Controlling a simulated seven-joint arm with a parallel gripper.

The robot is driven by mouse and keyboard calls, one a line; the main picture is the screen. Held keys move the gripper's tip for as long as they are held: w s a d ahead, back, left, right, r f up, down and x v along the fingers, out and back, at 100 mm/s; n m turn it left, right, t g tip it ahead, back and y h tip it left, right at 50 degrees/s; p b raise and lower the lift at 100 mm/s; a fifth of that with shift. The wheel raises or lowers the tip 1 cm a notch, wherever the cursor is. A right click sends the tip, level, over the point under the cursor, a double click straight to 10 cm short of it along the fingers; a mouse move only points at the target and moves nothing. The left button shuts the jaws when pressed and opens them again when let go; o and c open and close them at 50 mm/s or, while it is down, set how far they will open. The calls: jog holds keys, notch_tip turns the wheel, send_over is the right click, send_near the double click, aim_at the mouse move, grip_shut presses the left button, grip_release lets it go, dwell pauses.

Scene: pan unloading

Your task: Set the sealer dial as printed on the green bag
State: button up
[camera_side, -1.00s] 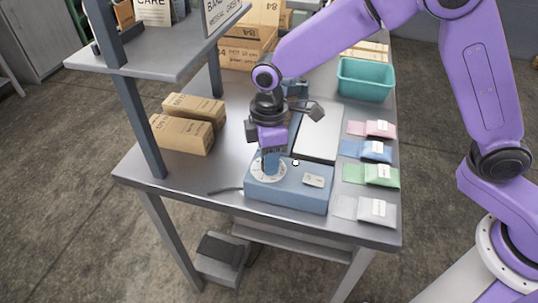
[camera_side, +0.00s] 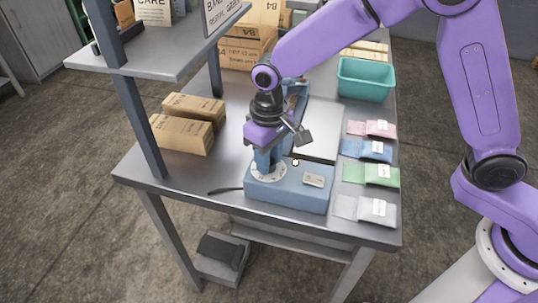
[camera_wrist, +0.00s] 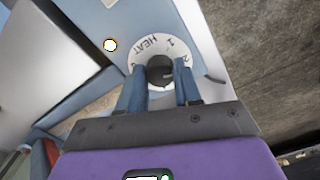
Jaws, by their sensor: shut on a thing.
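The blue sealer (camera_side: 298,190) sits at the table's front edge. Its white dial plate (camera_side: 256,173) lies on its top left; in the wrist view the plate (camera_wrist: 145,46) shows HEAT and a few numbers, partly hidden. The black dial knob (camera_wrist: 160,66) is between the blue fingers of my gripper (camera_wrist: 160,78). My gripper (camera_side: 267,165) points down and is shut on the knob. The knob's pointer setting cannot be read. The green bag (camera_side: 378,173) lies right of the sealer with a white label; its print is too small to read.
Pink (camera_side: 380,129), blue (camera_side: 374,150) and white (camera_side: 377,210) bags line the table's right side. A teal bin (camera_side: 365,80) stands behind them. Cardboard boxes (camera_side: 182,134) stand at left near the shelf post (camera_side: 145,125). A small white light (camera_wrist: 110,45) is on the sealer.

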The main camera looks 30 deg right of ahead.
jog(key=m, duration=0.4)
jog(key=shift+m, duration=0.4)
jog(key=m, duration=0.3)
jog(key=shift+m, duration=0.3)
jog(key=m, duration=0.4)
jog(key=shift+a, duration=0.1)
jog(key=m, duration=1)
jog(key=shift+w+r, duration=0.1)
jog(key=m, duration=0.6)
jog(key=o, duration=1)
